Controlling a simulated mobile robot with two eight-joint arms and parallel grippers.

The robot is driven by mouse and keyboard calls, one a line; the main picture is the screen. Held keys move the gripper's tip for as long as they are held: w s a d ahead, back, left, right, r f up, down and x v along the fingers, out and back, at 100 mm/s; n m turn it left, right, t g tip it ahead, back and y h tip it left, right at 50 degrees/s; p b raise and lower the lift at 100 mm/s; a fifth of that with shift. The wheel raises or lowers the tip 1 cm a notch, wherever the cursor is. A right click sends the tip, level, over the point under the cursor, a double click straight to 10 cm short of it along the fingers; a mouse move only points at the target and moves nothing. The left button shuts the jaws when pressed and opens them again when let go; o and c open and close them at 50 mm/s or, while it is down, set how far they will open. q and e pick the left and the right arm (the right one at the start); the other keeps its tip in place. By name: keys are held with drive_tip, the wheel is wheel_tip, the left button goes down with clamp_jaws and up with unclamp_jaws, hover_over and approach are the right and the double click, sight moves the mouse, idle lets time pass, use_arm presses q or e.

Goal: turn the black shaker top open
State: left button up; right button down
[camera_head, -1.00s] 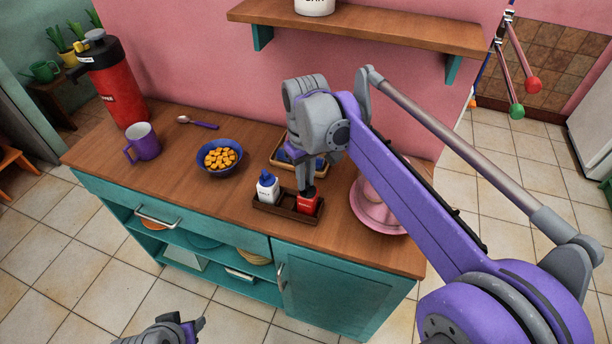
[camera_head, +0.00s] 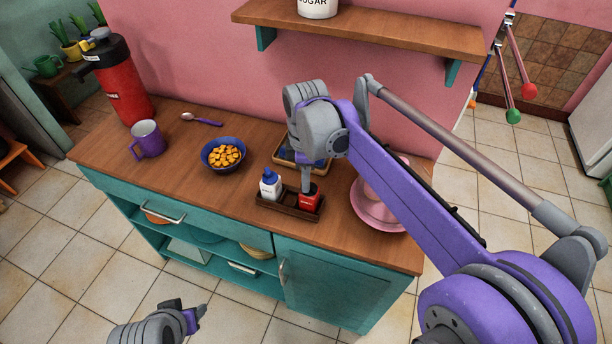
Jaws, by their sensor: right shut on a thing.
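A red shaker (camera_head: 309,200) stands upright in the right half of a dark wooden caddy (camera_head: 289,212) on the counter. Its black top is mostly hidden by my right gripper (camera_head: 308,184), which points straight down from above and is shut on that top. A white shaker with a blue top (camera_head: 270,185) stands beside it in the left half of the caddy. My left gripper (camera_head: 202,312) is low at the bottom left, away from the counter and over the floor; its fingers are too small to tell open from shut.
Left on the wooden counter (camera_head: 180,175) are a blue bowl (camera_head: 207,164) of orange pieces, a purple mug (camera_head: 148,140) and a red dispenser (camera_head: 124,92). Pink dishes (camera_head: 371,214) stand close right of the caddy; a tray (camera_head: 284,159) lies behind. A shelf (camera_head: 370,32) hangs above.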

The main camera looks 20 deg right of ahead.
drive_tip(key=n, duration=0.5)
drive_tip(key=shift+s, duration=0.2)
drive_tip(key=shift+n+p, duration=0.3)
drive_tip(key=shift+n, duration=0.1)
drive_tip(key=c, duration=0.9)
unclamp_jaws()
drive_tip(key=shift+o, duration=0.2)
wheel_tip(320, 180, up, 11)
drive_tip(key=shift+p, duration=0.4)
drive_tip(key=shift+s+f, duration=0.1)
drive_tip(key=shift+f, duration=0.05)
